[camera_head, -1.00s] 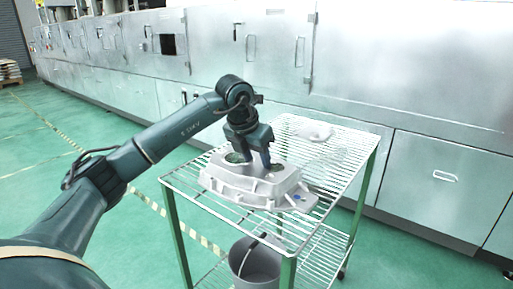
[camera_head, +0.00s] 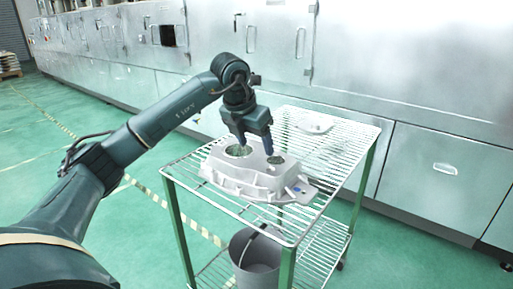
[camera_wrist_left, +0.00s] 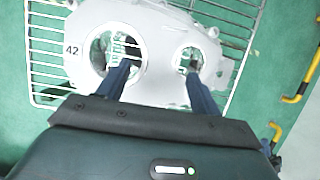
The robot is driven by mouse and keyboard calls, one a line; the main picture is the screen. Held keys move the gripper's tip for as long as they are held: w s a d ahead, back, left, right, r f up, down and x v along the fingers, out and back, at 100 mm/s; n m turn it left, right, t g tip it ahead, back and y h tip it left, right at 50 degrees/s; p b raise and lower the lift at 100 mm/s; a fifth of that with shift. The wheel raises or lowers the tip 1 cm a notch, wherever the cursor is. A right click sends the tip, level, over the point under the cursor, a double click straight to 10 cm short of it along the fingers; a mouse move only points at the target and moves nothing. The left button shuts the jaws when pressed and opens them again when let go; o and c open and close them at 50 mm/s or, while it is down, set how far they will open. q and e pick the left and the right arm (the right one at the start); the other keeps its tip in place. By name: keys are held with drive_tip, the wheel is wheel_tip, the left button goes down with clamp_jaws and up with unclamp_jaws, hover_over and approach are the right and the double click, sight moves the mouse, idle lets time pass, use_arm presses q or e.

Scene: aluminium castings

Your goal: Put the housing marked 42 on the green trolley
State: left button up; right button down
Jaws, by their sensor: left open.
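The housing marked 42 (camera_head: 238,178) is a pale grey casting with two round holes. It rests on the wire top shelf of the green trolley (camera_head: 330,170). In the left wrist view the housing (camera_wrist_left: 150,35) shows the label 42 (camera_wrist_left: 73,50) beside its larger hole. My left gripper (camera_head: 255,148) is open just above the housing, with its fingers apart and pointing down. My right gripper is not in view.
A grey bucket (camera_head: 255,258) stands on the lower shelf. Steel cabinets (camera_head: 400,70) line the back. Green floor (camera_head: 130,220) is clear left of the trolley.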

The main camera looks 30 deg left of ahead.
use_arm(q)
drive_tip(key=v, duration=0.9)
drive_tip(key=shift+p, duration=0.4)
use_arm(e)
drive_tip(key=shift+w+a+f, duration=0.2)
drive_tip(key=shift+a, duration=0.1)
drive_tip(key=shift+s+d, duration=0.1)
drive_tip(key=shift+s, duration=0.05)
